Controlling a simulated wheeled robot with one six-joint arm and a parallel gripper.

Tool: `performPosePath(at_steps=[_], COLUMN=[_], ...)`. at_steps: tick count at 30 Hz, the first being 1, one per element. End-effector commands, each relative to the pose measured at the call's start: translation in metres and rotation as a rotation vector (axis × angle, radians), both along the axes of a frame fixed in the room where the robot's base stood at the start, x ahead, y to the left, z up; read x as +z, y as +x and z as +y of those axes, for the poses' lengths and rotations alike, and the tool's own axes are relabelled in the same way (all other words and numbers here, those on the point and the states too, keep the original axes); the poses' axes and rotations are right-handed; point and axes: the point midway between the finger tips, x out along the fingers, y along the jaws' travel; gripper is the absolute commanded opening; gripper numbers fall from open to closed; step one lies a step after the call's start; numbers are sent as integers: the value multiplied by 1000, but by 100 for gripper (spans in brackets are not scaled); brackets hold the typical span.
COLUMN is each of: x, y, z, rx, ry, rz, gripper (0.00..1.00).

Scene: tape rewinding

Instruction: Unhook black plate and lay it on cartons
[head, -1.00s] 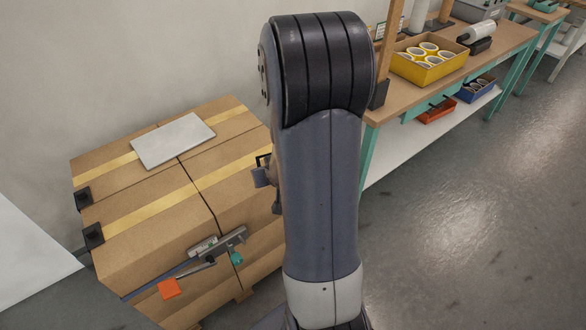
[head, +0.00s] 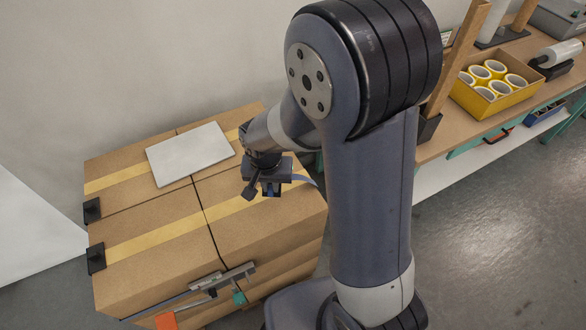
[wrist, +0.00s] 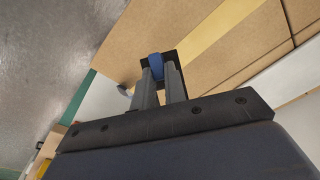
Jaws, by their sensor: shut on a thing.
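My gripper (head: 262,188) is above the right part of the carton stack (head: 150,233), its fingers pointing down. In the wrist view the fingers (wrist: 160,85) are close together on a small black plate (wrist: 172,63), with a blue strap piece (wrist: 156,66) at it. In the head view a short length of blue strap (head: 306,180) sticks out to the right of the gripper. The plate appears to be held above the carton tops. Its exact gap to the cardboard, and most of its outline, cannot be told.
A light grey board (head: 190,153) lies on the cartons left of my gripper. Black edge pieces (head: 95,259) sit on the left carton edge. A workbench with a yellow bin (head: 495,104) stands right.

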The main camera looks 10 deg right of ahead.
Motion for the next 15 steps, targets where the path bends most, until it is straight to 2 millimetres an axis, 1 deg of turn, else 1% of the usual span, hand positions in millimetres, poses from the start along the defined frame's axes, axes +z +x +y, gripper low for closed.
performPosePath(at_steps=[1, 3, 8, 15], x=[2, 2, -4, -23], y=[-3, -5, -6, -6], z=[5, 8, 8, 8], rx=[4, 4, 3, 4], ry=[2, 3, 4, 3], rz=[5, 11, 13, 13], gripper=[0, 0, 0, 0])
